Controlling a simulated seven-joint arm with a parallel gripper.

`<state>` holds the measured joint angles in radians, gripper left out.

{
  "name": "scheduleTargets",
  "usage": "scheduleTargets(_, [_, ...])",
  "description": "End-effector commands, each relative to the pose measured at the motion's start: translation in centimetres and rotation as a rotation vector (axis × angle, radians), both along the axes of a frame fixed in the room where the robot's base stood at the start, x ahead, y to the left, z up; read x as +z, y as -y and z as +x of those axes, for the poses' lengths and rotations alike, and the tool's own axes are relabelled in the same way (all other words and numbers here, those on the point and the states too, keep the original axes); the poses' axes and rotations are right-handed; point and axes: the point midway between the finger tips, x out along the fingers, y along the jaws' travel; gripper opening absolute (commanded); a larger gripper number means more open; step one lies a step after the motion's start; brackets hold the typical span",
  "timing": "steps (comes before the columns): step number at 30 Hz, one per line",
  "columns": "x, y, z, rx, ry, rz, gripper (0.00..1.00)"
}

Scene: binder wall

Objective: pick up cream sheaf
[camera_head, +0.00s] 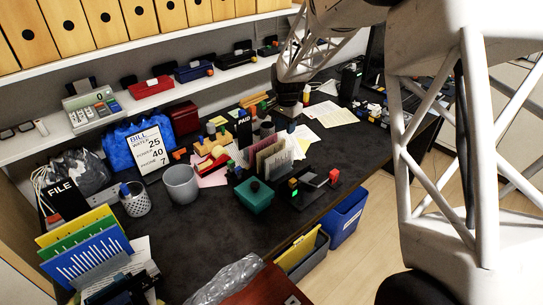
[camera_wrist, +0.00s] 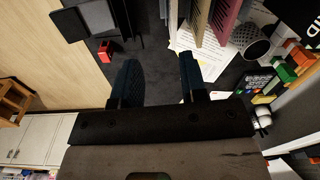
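A cream sheaf (camera_head: 274,162) appears to stand upright in a small rack on the dark desk, beside a dark red sheaf (camera_head: 266,146) and other pale sheets. In the wrist view, upright sheets show at the top edge, including a cream-tan one (camera_wrist: 202,18) and a maroon one (camera_wrist: 228,20); I cannot tell for certain which is the cream sheaf. My gripper (camera_wrist: 160,75) is open with nothing between its fingers, apart from the sheets. In the head view, my gripper (camera_head: 291,98) hangs above the desk behind the rack, its fingers hard to make out.
A teal box (camera_head: 254,195) and a dark device with a red block (camera_head: 334,176) stand in front of the rack. A grey pot (camera_head: 181,184) is to the left. A mesh cup (camera_wrist: 250,42) is beside the sheets. Blue bin (camera_head: 345,215) stands below the desk edge. The desk's front middle is clear.

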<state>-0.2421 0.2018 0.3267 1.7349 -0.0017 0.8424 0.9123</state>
Motion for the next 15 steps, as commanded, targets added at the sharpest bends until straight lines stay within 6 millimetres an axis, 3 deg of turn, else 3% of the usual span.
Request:
scheduleTargets(7, [-5.3, -3.4, 3.7, -0.068, -0.024, -0.003, 0.39])
scheduleTargets(15, [-8.4, -5.2, 5.6, -0.111, -0.035, -0.006, 0.39])
